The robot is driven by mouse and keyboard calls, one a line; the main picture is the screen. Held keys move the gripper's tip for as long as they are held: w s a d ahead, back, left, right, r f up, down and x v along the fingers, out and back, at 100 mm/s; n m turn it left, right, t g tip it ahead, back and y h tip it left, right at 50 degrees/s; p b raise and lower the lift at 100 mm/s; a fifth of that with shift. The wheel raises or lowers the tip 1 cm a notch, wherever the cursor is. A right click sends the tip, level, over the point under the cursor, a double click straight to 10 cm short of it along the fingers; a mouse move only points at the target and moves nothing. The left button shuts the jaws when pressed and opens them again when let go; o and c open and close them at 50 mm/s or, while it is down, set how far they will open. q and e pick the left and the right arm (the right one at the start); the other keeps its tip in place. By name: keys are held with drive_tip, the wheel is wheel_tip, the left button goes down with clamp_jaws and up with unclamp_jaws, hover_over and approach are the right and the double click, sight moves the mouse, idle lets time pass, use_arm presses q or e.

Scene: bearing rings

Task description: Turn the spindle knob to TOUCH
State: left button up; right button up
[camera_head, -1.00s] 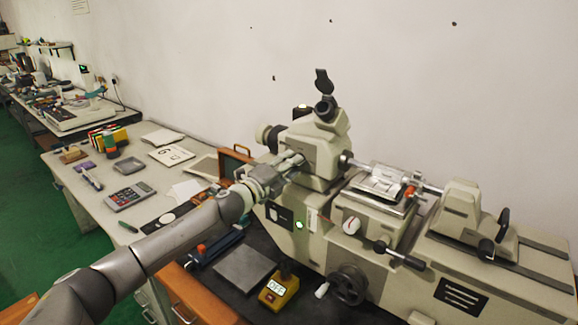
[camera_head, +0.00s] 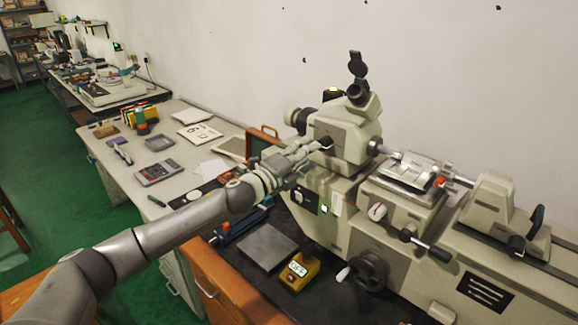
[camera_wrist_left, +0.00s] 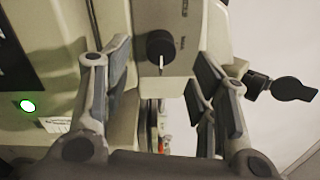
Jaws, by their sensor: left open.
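The spindle knob (camera_wrist_left: 160,45) is a round black knob on the machine's beige headstock (camera_head: 345,138). In the left wrist view its pale pointer line points down in the picture. In the head view the knob (camera_head: 326,142) is a small dark spot at the fingertips. My left gripper (camera_head: 316,150) is open in front of the headstock. In the wrist view its fingers (camera_wrist_left: 160,62) stand apart on either side of the knob, with a gap on both sides. I cannot read a TOUCH label. My right gripper is not in view.
A green lamp (camera_head: 323,209) glows on the machine's front. A yellow box with a small display (camera_head: 299,270) and a grey plate (camera_head: 267,246) lie below my forearm. A black eyepiece (camera_head: 357,90) tops the headstock. A calculator (camera_head: 157,172) lies on the bench at left.

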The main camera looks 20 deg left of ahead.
use_arm(q)
drive_tip(key=v, duration=0.7)
idle(0.4)
